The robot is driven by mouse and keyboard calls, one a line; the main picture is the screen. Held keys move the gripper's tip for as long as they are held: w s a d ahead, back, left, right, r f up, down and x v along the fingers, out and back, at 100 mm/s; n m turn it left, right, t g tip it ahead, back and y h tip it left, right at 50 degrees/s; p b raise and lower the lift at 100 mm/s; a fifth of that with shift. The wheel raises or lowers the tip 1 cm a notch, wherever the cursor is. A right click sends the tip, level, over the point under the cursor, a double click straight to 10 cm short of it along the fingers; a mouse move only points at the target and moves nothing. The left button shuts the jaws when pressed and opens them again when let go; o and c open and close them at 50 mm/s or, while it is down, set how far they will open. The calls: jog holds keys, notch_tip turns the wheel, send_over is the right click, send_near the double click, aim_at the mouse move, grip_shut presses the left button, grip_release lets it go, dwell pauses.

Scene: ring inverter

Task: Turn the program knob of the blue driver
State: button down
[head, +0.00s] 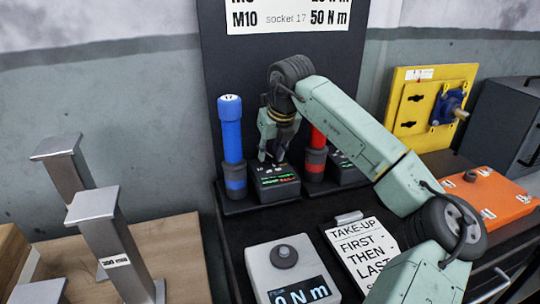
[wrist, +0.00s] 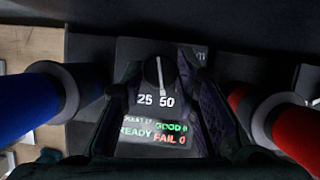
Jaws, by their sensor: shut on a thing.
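The blue driver (head: 231,135) stands upright in the rack, left of its dark controller box (head: 277,185); its blue body also shows at the left of the wrist view (wrist: 25,105). The program knob (wrist: 153,72) is a black round dial with a white line, above the printed numbers 25 and 50. The line is nearly upright in the picture, its lower end by the gap between the numbers. My gripper (wrist: 159,78) points down at the box, its fingers shut on the knob from both sides. In the head view my gripper (head: 275,155) hides the knob.
The box display (wrist: 155,130) shows READY, GOOD 0 and FAIL 0. A red driver (head: 316,150) stands close on the right, by a second box. A grey torque meter (head: 262,262) and a TAKE-UP card (head: 360,250) lie in front. A yellow panel (head: 415,100) stands at right.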

aim_at(272, 156)
jog(key=n, duration=0.1)
jog(key=n+y, duration=0.1)
jog(key=n, duration=0.1)
jog(key=shift+w+d+r+n+g+p, duration=0.1)
jog(key=shift+d+n+g+p, duration=0.05)
jog(key=shift+n+g+p, duration=0.2)
jog(key=shift+w+n+g+y+p, duration=0.1)
jog(key=shift+n+g+y+p, duration=0.5)
jog(key=shift+n, duration=1.15)
jog(key=c, duration=1.2)
grip_release()
jog(key=shift+c, duration=0.2)
notch_tip(272, 156, up, 10)
